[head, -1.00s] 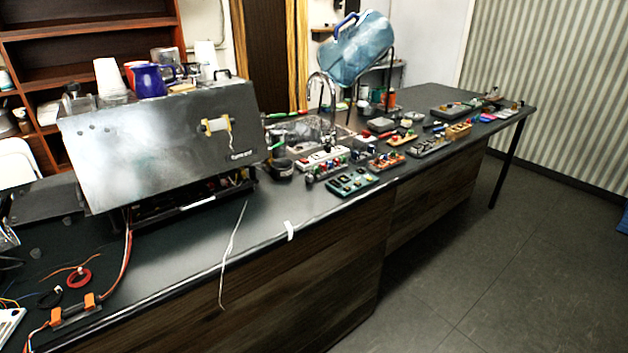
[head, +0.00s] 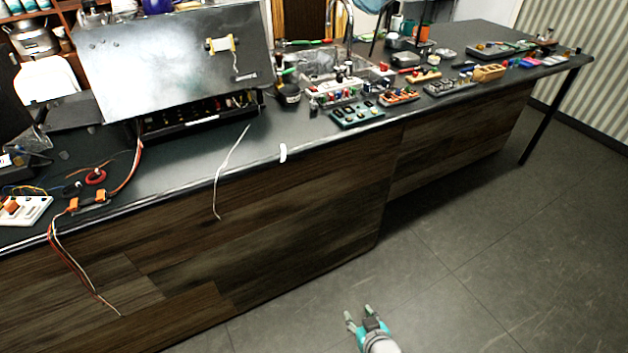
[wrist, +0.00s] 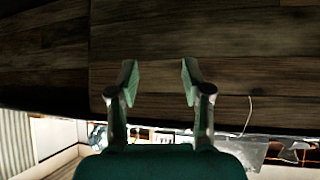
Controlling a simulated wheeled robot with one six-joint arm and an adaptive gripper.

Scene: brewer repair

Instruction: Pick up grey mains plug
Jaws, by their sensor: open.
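I cannot make out a grey mains plug in either view. My gripper (head: 358,313) shows at the bottom of the head view, in front of the counter and over the floor in the picture. Its two fingers stand apart with nothing between them. In the wrist view the open gripper (wrist: 158,72) faces dark wood panelling, also with nothing between its fingers.
The dark counter (head: 185,165) carries a metal-cased machine (head: 165,65), a power strip (head: 335,92) and several small boards. A thin white cable (head: 226,170) hangs over its front edge. Orange-ended wires (head: 70,255) hang at left. The floor (head: 480,260) at right is clear.

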